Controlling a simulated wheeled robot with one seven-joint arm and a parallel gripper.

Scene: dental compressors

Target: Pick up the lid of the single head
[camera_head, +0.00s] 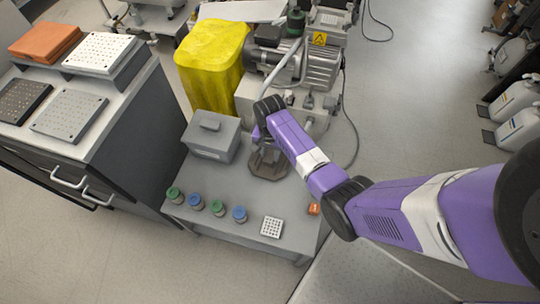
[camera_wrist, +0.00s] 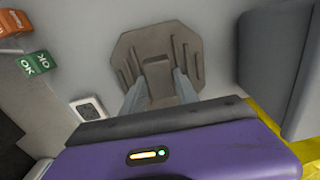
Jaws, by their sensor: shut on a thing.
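The lid (camera_wrist: 128,58) is a brown-grey octagonal plate with ridges and a raised block handle in its middle. It fills the upper middle of the wrist view. My gripper (camera_wrist: 160,88) has one finger on each side of the handle and is shut on it. In the head view the lid (camera_head: 268,168) is at the middle of the grey table, below my gripper (camera_head: 266,148), partly hidden by my wrist. I cannot tell whether the lid touches the table.
A grey box (camera_head: 210,142) with a top handle stands just left of the lid.

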